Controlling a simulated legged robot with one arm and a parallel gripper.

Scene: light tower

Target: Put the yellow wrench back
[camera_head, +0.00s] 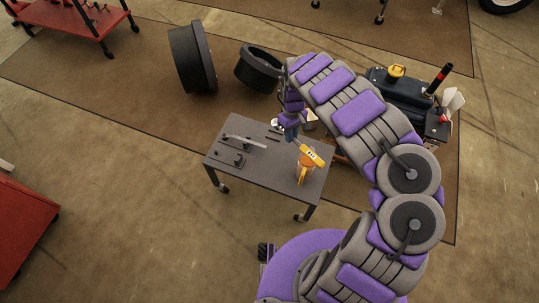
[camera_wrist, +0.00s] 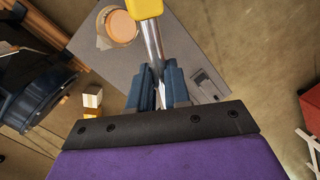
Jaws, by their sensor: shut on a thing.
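My gripper (camera_wrist: 160,88) is shut on the metal shaft of the yellow wrench (camera_wrist: 148,10), whose yellow handle points away from the jaws, up out of the wrist view. In the head view, the wrench (camera_head: 312,156) slants down to the right from my gripper (camera_head: 293,137), over the right part of the grey table (camera_head: 265,172). The wrist view shows the tabletop (camera_wrist: 105,52) behind the wrench. I cannot tell whether the wrench touches anything on the table. The end of the shaft is partly hidden between the jaws.
An orange round item (camera_wrist: 119,26) stands on the table beside the wrench. A long silver piece (camera_head: 245,141) and several small dark fixtures (camera_head: 233,160) are on its left half. A dark blue machine (camera_head: 397,90) stands behind right. Black round rims (camera_head: 190,60) stand behind.

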